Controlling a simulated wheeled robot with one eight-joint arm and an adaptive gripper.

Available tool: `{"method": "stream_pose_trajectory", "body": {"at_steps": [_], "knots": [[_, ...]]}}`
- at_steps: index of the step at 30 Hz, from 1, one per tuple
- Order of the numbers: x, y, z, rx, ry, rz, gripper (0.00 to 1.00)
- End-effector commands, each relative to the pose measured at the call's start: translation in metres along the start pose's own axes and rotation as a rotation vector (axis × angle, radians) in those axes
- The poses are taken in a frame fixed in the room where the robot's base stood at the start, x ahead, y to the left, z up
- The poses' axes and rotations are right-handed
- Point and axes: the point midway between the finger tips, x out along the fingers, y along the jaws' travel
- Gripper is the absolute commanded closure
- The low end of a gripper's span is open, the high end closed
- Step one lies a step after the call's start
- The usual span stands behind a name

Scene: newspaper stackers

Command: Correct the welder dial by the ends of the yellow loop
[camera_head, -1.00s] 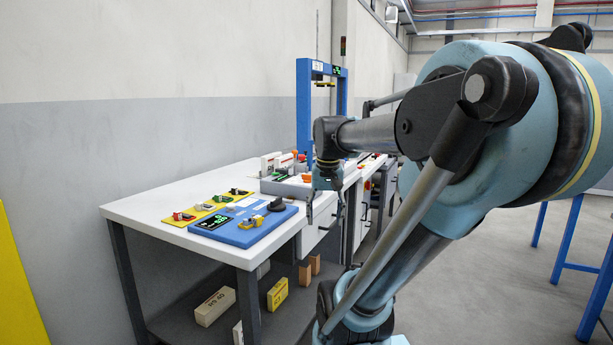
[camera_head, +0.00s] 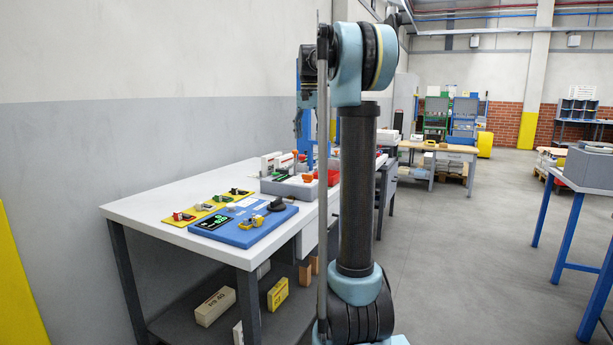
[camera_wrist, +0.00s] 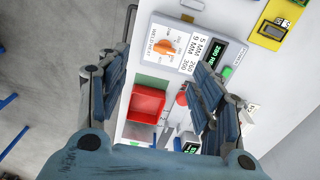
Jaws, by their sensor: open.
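The welder dial is an orange knob (camera_wrist: 178,46) on a pale panel marked WELD HEAT in the wrist view, near the top centre. A label card (camera_wrist: 190,52) with MM values and numbers is beside it, and a dark display (camera_wrist: 213,62) with green digits is further right. In the head view the orange knob (camera_head: 307,178) shows small on the grey box (camera_head: 290,188) on the bench. My gripper (camera_wrist: 165,88) is open and empty above the bench, its fingers widely apart; the knob lies beyond them, apart. I cannot make out a yellow loop.
The white bench (camera_head: 150,207) holds a blue panel (camera_head: 240,228) and a yellow board (camera_head: 208,208) with small clamps. A red bin (camera_wrist: 148,103) lies under my gripper's view. Open floor lies to the right.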

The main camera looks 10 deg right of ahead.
Motion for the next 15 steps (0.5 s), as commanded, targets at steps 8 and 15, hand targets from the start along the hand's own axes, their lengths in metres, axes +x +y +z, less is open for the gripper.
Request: {"method": "stream_pose_trajectory", "body": {"at_steps": [8, 15], "knots": [[-0.008, -0.017, -0.028, 0.047, -0.012, 0.008, 0.40], [0.013, -0.018, -0.029, 0.049, -0.012, 0.008, 0.40]]}}
